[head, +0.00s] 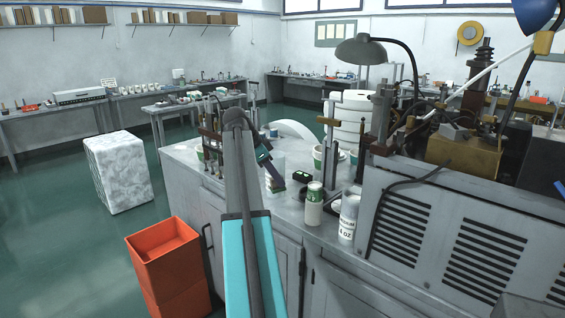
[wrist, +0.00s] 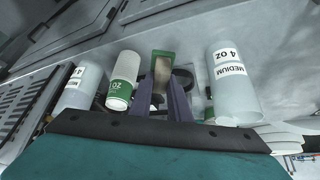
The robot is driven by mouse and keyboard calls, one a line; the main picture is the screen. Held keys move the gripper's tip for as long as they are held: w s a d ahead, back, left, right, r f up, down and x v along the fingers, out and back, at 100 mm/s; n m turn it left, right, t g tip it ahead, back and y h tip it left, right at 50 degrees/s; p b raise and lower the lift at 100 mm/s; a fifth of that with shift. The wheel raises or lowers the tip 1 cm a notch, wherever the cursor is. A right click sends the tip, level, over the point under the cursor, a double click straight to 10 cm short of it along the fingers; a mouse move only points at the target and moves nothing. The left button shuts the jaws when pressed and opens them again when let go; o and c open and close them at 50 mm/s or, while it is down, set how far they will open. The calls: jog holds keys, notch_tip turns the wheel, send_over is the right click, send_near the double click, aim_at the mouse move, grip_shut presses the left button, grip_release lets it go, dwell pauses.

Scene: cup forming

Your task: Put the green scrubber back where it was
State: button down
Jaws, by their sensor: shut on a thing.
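In the wrist view the green scrubber (wrist: 163,55), a green piece with a tan middle, sits between the two purple fingers of my gripper (wrist: 163,88), which is shut on it. In the head view my gripper (head: 270,170) is over the bench, at the far end of my arm. A small green edge shows at its fingertips there, too small to make out well. I cannot tell whether the scrubber touches the bench top.
A green-and-white 20 OZ container (wrist: 122,82) and a MEDIUM 4 OZ container (wrist: 233,85) stand close on either side of the fingers. Metal stands and a grey machine (head: 430,225) crowd the bench's right.

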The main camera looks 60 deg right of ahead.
jog(key=shift+t+y, duration=0.4)
jog(key=shift+y, duration=0.3)
jog(key=shift+w+a+r+p, duration=0.1)
jog(key=shift+a+p, duration=1.05)
jog(key=shift+a, duration=0.2)
jog(key=shift+w+a+r+p, duration=0.1)
jog(key=shift+a+p, duration=1)
jog(key=shift+a, duration=0.2)
jog(key=shift+m, duration=0.3)
